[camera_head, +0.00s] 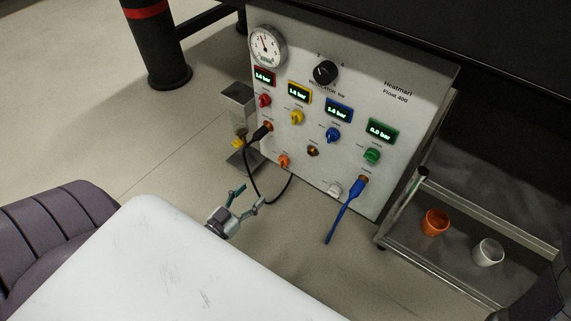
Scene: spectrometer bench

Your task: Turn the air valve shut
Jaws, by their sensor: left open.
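The upright grey control panel (330,110) carries red (265,100), yellow (297,117), blue (333,134) and green (372,156) knobs, each below a small pressure display. Lower down are an orange knob (284,161) and a white knob (334,189). A black knob (325,72) sits near the top. The labels are too small to tell which one is the air valve. My left gripper (247,196) is open and empty, in front of and below the panel's lower left, apart from the knobs. My right gripper is not in view.
A shelf at right (401,243) holds an orange cup (435,222) and a white cup (488,252). A black post (156,50) stands behind left.

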